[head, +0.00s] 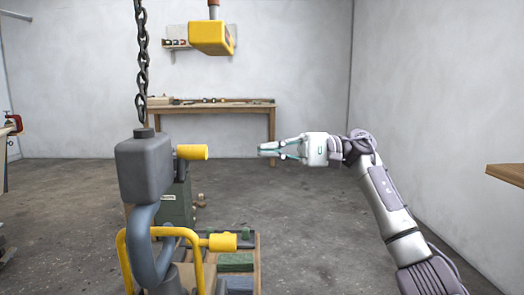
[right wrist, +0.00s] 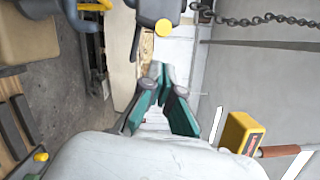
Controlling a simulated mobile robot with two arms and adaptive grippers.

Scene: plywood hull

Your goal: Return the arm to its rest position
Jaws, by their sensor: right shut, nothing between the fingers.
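My right arm (head: 388,200) comes in from the lower right of the head view and reaches left across the middle. Its gripper (head: 262,150) points left and is shut and empty, in open air to the right of a yellow-ended handle (head: 192,152) on a grey machine block (head: 143,168). A gap shows between the fingertips and the handle in the picture. In the right wrist view the fingers (right wrist: 160,72) meet at their tips with nothing between them. My left gripper is not in view.
A chain (head: 141,60) hangs at the left above the grey block. A yellow pendant box (head: 210,38) hangs at the top. A workbench (head: 215,108) stands by the back wall. A wooden ledge (head: 507,174) juts in at the right.

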